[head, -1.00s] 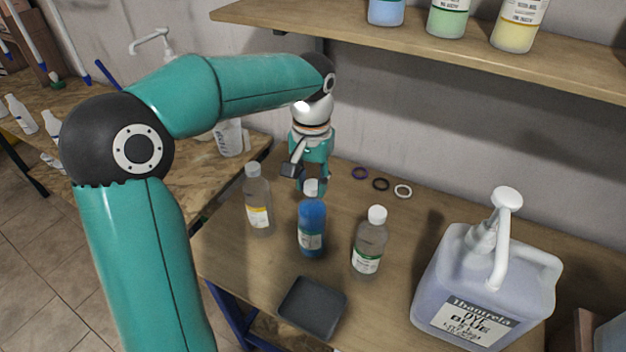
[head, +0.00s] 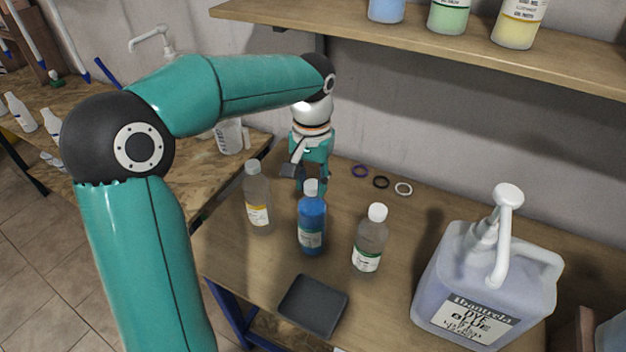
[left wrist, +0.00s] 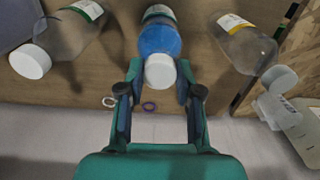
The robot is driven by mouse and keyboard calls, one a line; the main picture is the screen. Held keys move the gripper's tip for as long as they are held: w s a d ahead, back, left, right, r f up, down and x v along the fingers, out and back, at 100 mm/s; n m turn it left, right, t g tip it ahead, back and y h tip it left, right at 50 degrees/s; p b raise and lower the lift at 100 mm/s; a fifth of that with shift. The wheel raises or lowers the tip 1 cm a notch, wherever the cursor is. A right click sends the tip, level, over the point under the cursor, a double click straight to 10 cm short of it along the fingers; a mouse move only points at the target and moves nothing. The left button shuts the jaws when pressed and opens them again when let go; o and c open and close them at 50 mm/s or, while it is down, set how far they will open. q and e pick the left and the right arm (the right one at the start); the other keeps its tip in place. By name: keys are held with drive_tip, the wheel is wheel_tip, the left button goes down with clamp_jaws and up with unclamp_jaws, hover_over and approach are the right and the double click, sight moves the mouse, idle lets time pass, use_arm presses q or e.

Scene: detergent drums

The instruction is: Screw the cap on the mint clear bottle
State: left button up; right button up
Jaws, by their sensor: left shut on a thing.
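My left gripper (head: 311,184) reaches down over the blue bottle (head: 311,226), which stands upright in the middle of the bench. It is shut on the white cap (left wrist: 160,70) at the top of that bottle, with one finger on each side in the left wrist view (left wrist: 159,75). I cannot tell how tightly the cap sits on the neck. To the right stands a clear bottle with a green label and white cap (head: 370,240). It also shows in the left wrist view (left wrist: 75,32). My right gripper is not seen.
A clear bottle with a yellow label (head: 257,197) stands close on the left. A grey tray (head: 312,305) lies in front. Several rings, including a white one (head: 403,189), lie behind. A large pump jug (head: 485,285) stands at right, under a shelf (head: 430,45).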

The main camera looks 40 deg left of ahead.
use_arm(q)
drive_tip(key=shift+f, duration=0.1)
idle(0.3)
drive_tip(key=m+p, duration=0.1)
drive_tip(key=m, duration=0.2)
drive_tip(key=shift+m, duration=1.4)
drive_tip(key=m+p, duration=0.1)
drive_tip(key=m, duration=0.3)
drive_tip(key=shift+p, duration=0.35)
drive_tip(key=shift+m, duration=0.9)
